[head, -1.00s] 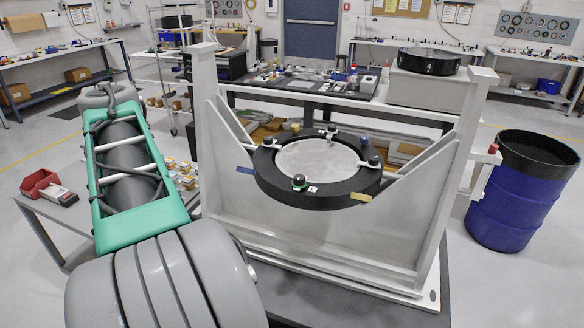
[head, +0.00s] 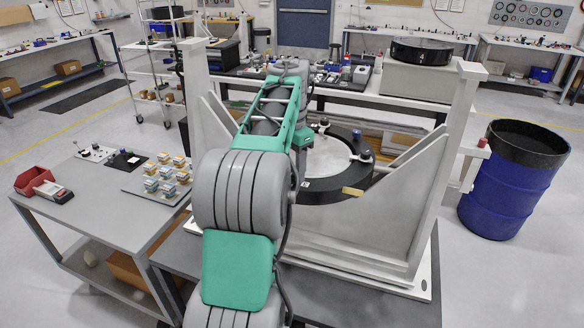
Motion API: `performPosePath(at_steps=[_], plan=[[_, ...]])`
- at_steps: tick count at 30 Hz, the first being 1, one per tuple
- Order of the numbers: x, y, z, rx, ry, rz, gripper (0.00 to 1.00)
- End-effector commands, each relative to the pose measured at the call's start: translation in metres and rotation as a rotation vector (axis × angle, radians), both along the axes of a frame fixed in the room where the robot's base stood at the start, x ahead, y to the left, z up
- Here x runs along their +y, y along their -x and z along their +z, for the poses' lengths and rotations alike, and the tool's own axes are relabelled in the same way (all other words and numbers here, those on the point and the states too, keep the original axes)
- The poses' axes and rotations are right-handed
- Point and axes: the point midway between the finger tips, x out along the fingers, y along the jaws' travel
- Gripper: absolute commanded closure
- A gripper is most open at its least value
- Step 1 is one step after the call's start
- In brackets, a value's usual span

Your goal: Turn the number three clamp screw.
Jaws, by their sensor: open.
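The black ring fixture (head: 335,194) with a pale round mirror (head: 328,156) sits between white side supports. Clamp screws with dark knobs stand on the ring: one at the back (head: 324,122) and one at the right (head: 365,157). A small white tag (head: 306,184) is on the near rim, but the knob beside it is hidden behind my arm. I cannot read which screw is number three. My arm reaches over the left part of the ring, and its far end bends down near the mirror. My gripper's fingers are hidden behind the arm.
A blue barrel (head: 505,190) stands at the right. The white side support (head: 400,190) rises close to the ring's right.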

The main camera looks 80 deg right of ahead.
Motion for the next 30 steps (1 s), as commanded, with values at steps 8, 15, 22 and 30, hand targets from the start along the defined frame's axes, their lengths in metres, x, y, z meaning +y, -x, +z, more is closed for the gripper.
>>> performPosePath(at_steps=[8,15,22,30], plan=[[0.0,-0.0002,-0.0006,0.001,0.001,0.001,0.55],[-0.0001,-0.0003,-0.0005,0.0,0.0,0.002,0.74],[0.0,-0.0004,-0.0005,0.0,0.0,0.002,0.93],[0.0,-0.0004,-0.0004,0.0,0.0,0.002,1.0]])
